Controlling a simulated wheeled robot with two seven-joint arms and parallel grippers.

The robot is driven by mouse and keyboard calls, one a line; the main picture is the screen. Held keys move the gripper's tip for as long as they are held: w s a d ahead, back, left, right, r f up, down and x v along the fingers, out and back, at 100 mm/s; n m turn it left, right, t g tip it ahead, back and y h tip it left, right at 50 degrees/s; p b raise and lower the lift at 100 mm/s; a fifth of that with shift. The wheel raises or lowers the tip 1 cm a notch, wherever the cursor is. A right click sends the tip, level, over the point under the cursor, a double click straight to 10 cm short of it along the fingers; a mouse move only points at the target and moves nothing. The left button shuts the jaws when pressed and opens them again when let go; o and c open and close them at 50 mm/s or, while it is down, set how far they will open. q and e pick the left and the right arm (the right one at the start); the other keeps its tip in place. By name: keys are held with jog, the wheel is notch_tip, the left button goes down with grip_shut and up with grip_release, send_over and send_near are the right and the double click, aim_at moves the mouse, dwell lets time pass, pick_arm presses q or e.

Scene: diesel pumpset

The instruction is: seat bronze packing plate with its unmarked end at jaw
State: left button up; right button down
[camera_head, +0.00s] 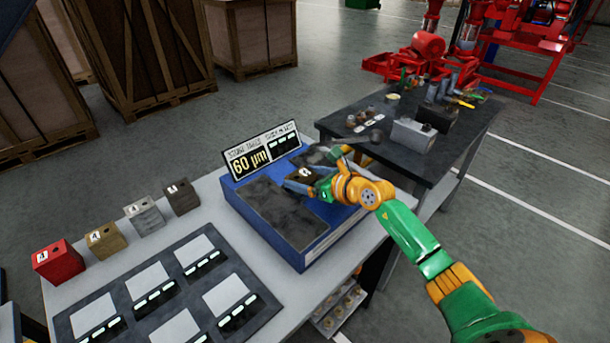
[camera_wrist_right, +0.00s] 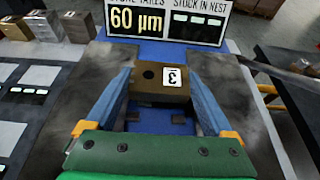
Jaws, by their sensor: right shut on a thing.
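My right gripper (camera_head: 308,184) is shut on a bronze-brown block, the packing plate (camera_wrist_right: 146,92), over the blue fixture (camera_head: 318,246). In the right wrist view its two blue fingers grip the plate from both sides. A dark hole shows near the plate's left end, and a white label with a 3, upside down in this view, near its right end. The plate is over the blue channel between two dark stone pads (camera_head: 278,212). I cannot tell whether it touches the channel floor. My left gripper is not in view.
A sign (camera_head: 262,150) reading 60 µm stands behind the fixture. Red (camera_head: 58,263), brass (camera_head: 106,241), grey (camera_head: 145,216) and dark (camera_head: 181,198) blocks line the bench's left. A panel (camera_head: 170,290) with white squares lies in front. A dark table (camera_head: 440,150) with tools stands at the right.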

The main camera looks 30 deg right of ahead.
jog(key=shift+f, duration=0.65)
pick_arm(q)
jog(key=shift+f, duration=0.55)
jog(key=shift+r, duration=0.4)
pick_arm(e)
jog(key=shift+r, duration=0.15)
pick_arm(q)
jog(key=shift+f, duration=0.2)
pick_arm(e)
jog(key=shift+f, duration=0.2)
jog(key=shift+f, duration=0.25)
jog(key=shift+c, duration=0.8)
grip_release()
jog(key=shift+o, duration=0.8)
jog(key=shift+s+a, duration=0.1)
jog(key=shift+a, duration=0.05)
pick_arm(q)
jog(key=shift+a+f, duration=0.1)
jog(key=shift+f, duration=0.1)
